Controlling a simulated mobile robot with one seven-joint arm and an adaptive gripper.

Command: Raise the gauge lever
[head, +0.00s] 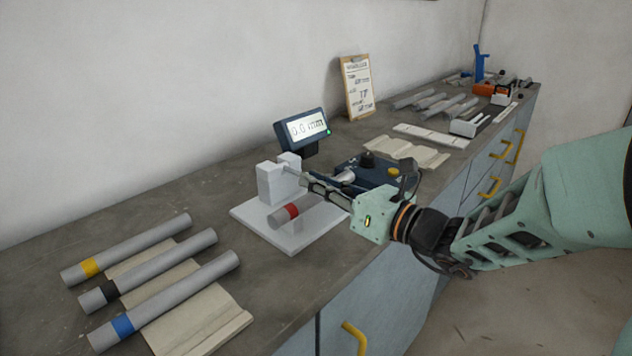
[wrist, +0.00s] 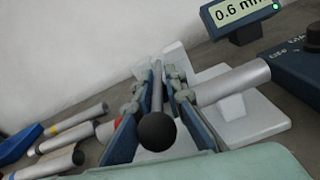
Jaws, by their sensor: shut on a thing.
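The gauge lever (wrist: 157,95) is a thin grey rod with a black ball end (wrist: 157,132). In the wrist view it lies between the two fingers of my gripper (wrist: 158,82), which is shut on it. In the head view my gripper (head: 322,188) reaches in beside the white gauge block (head: 278,182), and its fingers mostly hide the lever. A grey tube with a red band (head: 291,211) lies on the white base plate (head: 262,222), below my gripper. The gauge display (head: 303,129) is lit; in the wrist view (wrist: 238,12) it appears to read 0.6 mm.
A dark blue box (head: 362,172) stands right behind my gripper. A clipboard (head: 358,87) leans on the wall. More tubes and tools lie farther back.

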